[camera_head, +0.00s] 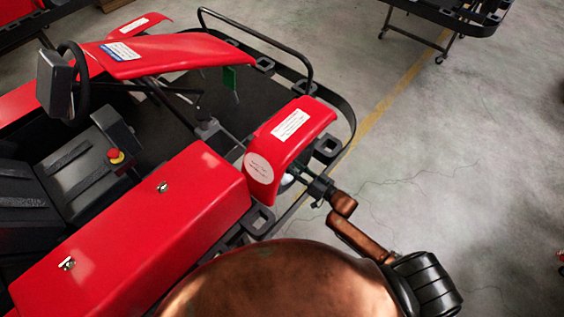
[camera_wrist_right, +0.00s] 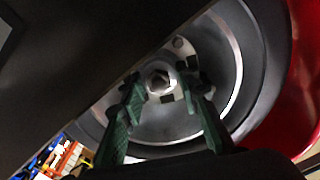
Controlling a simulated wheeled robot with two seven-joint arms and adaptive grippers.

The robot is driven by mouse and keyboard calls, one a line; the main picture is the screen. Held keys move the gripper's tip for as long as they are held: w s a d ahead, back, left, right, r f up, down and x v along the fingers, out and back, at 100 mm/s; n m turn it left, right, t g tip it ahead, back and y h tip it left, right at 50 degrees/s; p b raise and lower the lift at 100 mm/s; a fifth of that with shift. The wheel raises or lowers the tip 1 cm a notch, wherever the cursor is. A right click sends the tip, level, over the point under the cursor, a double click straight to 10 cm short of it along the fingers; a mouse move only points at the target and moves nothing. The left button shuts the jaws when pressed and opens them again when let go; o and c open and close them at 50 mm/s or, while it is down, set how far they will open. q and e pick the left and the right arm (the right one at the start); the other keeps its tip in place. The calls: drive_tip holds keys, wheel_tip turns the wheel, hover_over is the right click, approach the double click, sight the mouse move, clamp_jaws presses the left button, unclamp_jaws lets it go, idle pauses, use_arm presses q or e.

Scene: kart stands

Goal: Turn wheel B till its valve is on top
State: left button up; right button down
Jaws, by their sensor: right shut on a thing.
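A wheel (camera_wrist_right: 225,60) with a pale metal rim and dark tyre fills the right wrist view. In its centre is a hub with a hex nut (camera_wrist_right: 160,82). My right gripper (camera_wrist_right: 162,85) has its green fingers on either side of the hub, closed on the wheel's central part. I cannot make out a valve or a letter on this wheel. In the head view my right gripper (camera_head: 320,188) reaches in beside the kart's red fender (camera_head: 290,140), which hides most of the wheel. My left gripper is not in view.
The red kart (camera_head: 160,210) takes up the left, with a steering wheel (camera_head: 75,85), a seat and a black bumper bar (camera_head: 310,60). Grey floor (camera_head: 460,150) with a yellow line lies open on the right. Another stand (camera_head: 455,12) is at the top right.

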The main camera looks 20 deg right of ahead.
drive_tip(key=shift+w+d+r+m+p, duration=0.15)
drive_tip(key=shift+m+p, duration=0.4)
drive_tip(key=shift+m, duration=0.45)
drive_tip(key=m+p, duration=0.1)
drive_tip(key=m, duration=0.2)
drive_tip(key=shift+m, duration=0.3)
drive_tip(key=shift+f+m+p, duration=0.2)
drive_tip(key=shift+m+p, duration=0.1)
drive_tip(key=shift+m, duration=1.4)
drive_tip(key=c, duration=1.8)
unclamp_jaws()
drive_tip(key=shift+f, duration=0.1)
